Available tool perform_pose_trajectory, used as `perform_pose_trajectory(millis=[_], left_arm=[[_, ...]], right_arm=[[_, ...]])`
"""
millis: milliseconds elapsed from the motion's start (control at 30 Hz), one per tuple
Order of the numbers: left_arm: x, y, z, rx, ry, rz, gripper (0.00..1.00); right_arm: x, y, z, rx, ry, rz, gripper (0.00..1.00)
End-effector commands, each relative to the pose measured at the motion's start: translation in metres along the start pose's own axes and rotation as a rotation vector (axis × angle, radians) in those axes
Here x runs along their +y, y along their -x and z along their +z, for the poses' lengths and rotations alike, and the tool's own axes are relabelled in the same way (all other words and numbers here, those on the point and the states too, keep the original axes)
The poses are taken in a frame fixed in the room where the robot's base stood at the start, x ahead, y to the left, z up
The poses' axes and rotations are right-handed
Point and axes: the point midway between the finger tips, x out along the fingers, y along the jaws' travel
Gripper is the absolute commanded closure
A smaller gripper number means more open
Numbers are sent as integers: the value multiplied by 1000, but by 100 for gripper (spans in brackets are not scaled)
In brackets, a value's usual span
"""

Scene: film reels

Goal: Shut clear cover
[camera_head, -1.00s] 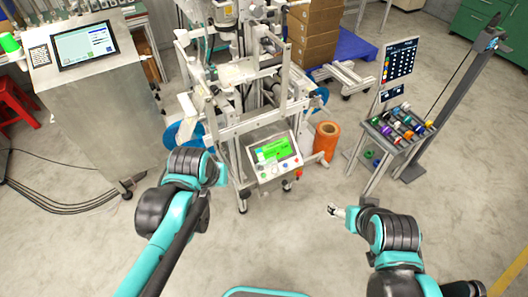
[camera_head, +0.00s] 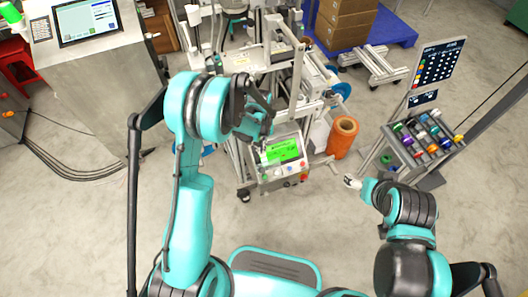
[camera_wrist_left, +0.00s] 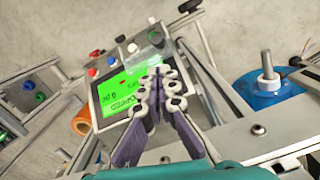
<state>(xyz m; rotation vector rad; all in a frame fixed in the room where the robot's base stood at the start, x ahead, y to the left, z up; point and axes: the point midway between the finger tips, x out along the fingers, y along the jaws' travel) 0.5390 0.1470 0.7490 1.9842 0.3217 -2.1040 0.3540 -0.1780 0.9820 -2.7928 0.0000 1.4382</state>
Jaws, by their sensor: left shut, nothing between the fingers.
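The control panel (camera_head: 281,158) with a lit green screen is on the front of the machine. In the left wrist view the panel (camera_wrist_left: 118,98) is turned around, with its row of buttons at the top. A see-through piece that looks like the clear cover (camera_wrist_left: 143,52) is by the end of that row; its exact angle is hard to tell. My left gripper (camera_wrist_left: 158,72) is shut and empty, its tips in front of the panel beside this piece. I cannot tell whether they touch. My right gripper (camera_head: 352,182) is low, right of the panel, too small to read.
An orange roll (camera_head: 342,137) stands right of the panel. A rack of coloured reels (camera_head: 423,135) is farther right, below a sign board. A metal cabinet with a screen (camera_head: 88,22) is at the left. Machine frame bars surround the panel; the floor in front is open.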

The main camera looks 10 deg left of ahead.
Motion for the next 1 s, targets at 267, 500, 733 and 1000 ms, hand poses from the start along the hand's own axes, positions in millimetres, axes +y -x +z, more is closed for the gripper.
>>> perform_pose_trajectory(millis=[267,500,733,1000], left_arm=[[0,-48,0,1,0,0,100],[0,-85,0,2,0,1,100],[0,-96,0,3,0,1,100],[0,-95,0,3,-1,1,100]], right_arm=[[0,-18,13,0,0,0,29],[0,-30,22,0,0,0,29],[0,-33,24,0,0,0,29],[0,-33,24,0,0,0,29]])
